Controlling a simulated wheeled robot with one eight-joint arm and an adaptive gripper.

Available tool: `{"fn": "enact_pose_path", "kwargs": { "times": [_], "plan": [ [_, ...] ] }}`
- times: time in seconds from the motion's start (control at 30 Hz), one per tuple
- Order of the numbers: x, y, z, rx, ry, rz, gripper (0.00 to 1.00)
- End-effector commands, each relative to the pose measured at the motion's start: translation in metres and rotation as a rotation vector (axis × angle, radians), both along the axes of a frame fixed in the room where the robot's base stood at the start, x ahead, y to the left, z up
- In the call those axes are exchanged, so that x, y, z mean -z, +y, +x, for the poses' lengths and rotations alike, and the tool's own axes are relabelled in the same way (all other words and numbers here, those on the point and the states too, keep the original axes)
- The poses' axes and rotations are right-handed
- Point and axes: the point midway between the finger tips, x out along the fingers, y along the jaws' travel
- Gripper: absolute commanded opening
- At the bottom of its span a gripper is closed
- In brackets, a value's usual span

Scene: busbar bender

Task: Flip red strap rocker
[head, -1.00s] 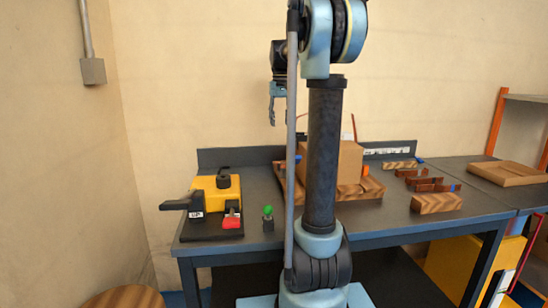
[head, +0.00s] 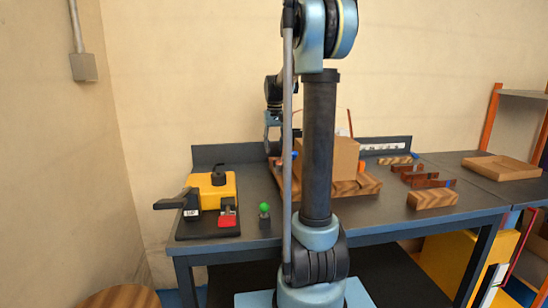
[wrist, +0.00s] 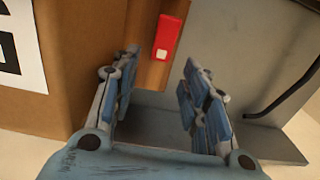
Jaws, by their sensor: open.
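A red piece with a small white square (wrist: 168,38) sits on a wooden part (wrist: 150,72) beside the brown box in the wrist view; it looks like a rocker. My gripper (wrist: 158,72) is open and empty, its fingers pointing toward the red piece, which appears just beyond the fingertips. In the head view my gripper (head: 272,146) hangs left of the box, partly hidden by my arm. Another red piece (head: 228,219) lies on the dark base of the yellow bender (head: 212,190). I cannot tell which red piece is the strap rocker.
The cardboard box (head: 333,158) stands on a wooden base close to my gripper; its side (wrist: 62,95) fills the wrist view's left. A green-topped post (head: 264,211) stands front left. Wooden blocks (head: 432,199) and a tray (head: 502,168) lie to the right.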

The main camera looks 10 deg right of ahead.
Motion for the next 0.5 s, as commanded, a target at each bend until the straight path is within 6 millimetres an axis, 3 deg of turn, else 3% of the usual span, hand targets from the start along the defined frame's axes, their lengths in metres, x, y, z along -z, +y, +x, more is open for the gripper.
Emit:
{"fn": "enact_pose_path", "kwargs": {
  "times": [0.2,0.5],
  "plan": [
    [0.028,0.0,0.0,0.0,0.0,0.0,0.42],
    [0.039,0.0,0.0,0.0,0.0,0.0,0.42]
  ]
}}
